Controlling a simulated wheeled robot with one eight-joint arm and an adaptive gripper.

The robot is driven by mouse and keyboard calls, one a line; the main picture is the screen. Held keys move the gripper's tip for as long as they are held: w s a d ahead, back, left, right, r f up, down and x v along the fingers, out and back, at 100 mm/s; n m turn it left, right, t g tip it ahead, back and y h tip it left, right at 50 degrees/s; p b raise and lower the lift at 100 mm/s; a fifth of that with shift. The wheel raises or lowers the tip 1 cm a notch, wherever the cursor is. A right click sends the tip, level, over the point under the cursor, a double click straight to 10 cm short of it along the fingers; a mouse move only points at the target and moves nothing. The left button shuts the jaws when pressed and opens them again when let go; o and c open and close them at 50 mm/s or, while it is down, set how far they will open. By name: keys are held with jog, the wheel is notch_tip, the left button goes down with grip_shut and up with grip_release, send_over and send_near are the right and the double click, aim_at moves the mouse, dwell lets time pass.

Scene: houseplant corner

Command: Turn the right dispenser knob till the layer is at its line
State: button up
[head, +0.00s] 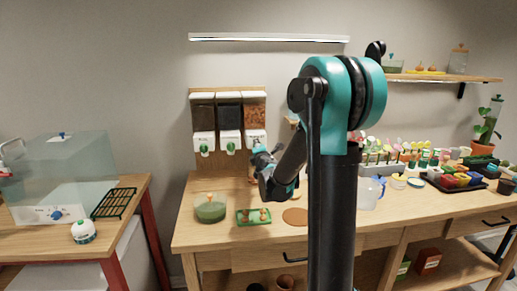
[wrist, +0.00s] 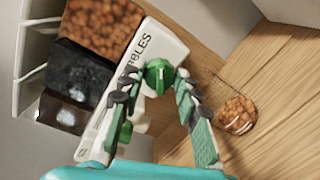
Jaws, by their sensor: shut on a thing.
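The right dispenser (head: 255,115) holds brown pebbles, and its white front is partly labelled "BBLES" in the wrist view (wrist: 148,48). Its green knob (wrist: 158,75) sits between the fingertips of my gripper (wrist: 157,82), which is shut on it. In the head view my gripper (head: 262,155) is in front of the right dispenser and hides the knob. A clear vessel with a layer of brown pebbles (wrist: 237,115) stands on the wooden bench below. I cannot make out its line or how the layer's top compares with it.
Two other dispensers with dark fill stand to the left, with green knobs (head: 204,150) and (head: 230,148). On the bench (head: 205,237) are a green-filled bowl (head: 210,210), a green tray (head: 253,217) and a round brown mat (head: 295,216). Plants and pots crowd the right.

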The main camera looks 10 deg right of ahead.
jog(key=m, duration=0.5)
jog(key=shift+d+f+m+y, duration=0.1)
jog(key=shift+m+y, duration=0.2)
dwell(0.4)
jog(key=o, duration=1.2)
jog(key=shift+c, duration=0.2)
jog(key=s, duration=1.2)
jog(key=shift+r, duration=0.45)
